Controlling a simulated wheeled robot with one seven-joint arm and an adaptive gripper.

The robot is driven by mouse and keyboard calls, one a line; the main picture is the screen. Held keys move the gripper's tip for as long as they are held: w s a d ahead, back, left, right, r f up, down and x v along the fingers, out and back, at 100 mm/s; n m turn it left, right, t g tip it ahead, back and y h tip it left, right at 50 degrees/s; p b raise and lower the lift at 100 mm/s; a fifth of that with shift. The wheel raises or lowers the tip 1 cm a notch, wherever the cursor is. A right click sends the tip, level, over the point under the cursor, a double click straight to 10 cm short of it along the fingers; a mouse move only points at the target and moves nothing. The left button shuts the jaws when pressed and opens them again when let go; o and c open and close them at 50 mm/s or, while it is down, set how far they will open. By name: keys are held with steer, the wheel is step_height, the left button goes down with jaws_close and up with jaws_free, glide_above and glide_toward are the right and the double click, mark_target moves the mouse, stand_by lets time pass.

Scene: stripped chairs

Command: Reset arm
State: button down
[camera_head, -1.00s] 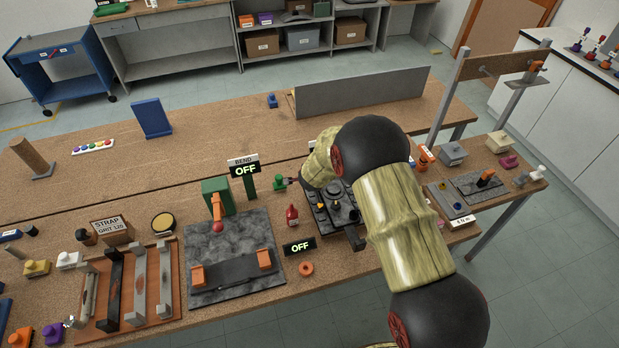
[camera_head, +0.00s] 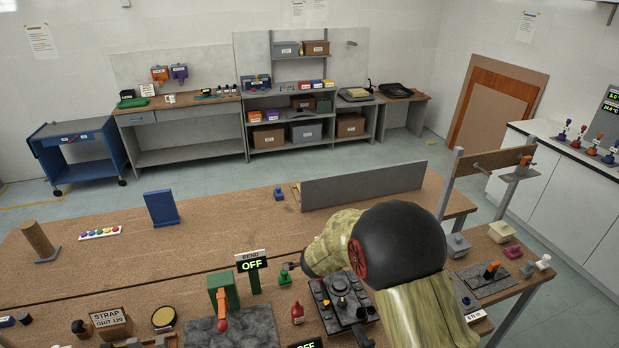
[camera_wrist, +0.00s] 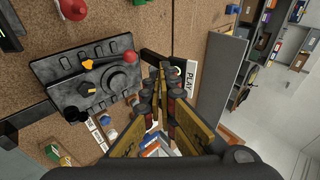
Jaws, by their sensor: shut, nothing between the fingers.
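My arm (camera_head: 430,300) reaches up from the lower right over the workbench in the head view, bent at a large black joint. In the wrist view my gripper (camera_wrist: 162,78) is shut and empty, its fingers together and pointing away from the camera. It is just right of a dark control block (camera_wrist: 92,82) with knobs and a red-tipped lever. The block also shows in the head view (camera_head: 328,312), left of my forearm. In the head view my gripper is mostly hidden behind the arm.
A grey upright panel (camera_head: 365,186) stands along the bench behind my arm. A wooden crossbar frame (camera_head: 495,168) stands at right.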

steer(key=s+a+f+n+g+y, duration=0.2)
steer(key=s+a+f+n, duration=0.2)
steer(key=s, duration=0.2)
steer(key=s+r+n+g+y+b, duration=0.1)
steer(key=s+r+n+g, duration=0.15)
steer(key=s, duration=0.35)
steer(key=s+r+n+g+y+b, duration=0.1)
steer(key=s+n+b, duration=0.1)
steer(key=s+n, duration=0.25)
steer(key=s+d+r+n+t+h+b, duration=0.1)
steer(key=s+d+r+n+h+b, duration=0.1)
steer(key=s+d+b, duration=0.7)
steer(key=s+d+r+n+t+h+b, duration=0.1)
steer(key=s+d+r+n+t+b, duration=0.1)
steer(key=s+d+b, duration=0.8)
steer(key=s+d+r, duration=0.1)
steer(key=s, duration=0.6)
steer(key=shift+s+r+n+h, duration=0.2)
steer(key=shift+s+n+h, duration=0.1)
steer(key=shift+h, duration=0.1)
steer(key=shift+d, duration=0.15)
